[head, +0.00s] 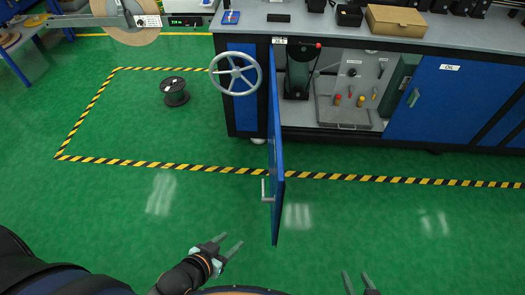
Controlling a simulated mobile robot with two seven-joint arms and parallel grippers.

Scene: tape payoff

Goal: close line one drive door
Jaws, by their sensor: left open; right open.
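The blue drive door (276,150) stands wide open, swung out from the cabinet toward me and seen nearly edge-on. A grey handle (267,192) sticks out to the left near its free edge. The open compartment (345,80) to its right shows a dark green motor (299,70), a grey panel and small red and yellow parts. My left gripper (230,247) is open and empty, low and left of the door, apart from it. My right gripper (358,280) is open and empty at the bottom edge, right of the door. Its arm is mostly out of view.
A grey handwheel (235,74) is on the cabinet front left of the door. A black spool (174,92) stands on the floor inside yellow-black tape. A shut blue door marked OIL (445,95) is at right. The green floor around my grippers is clear.

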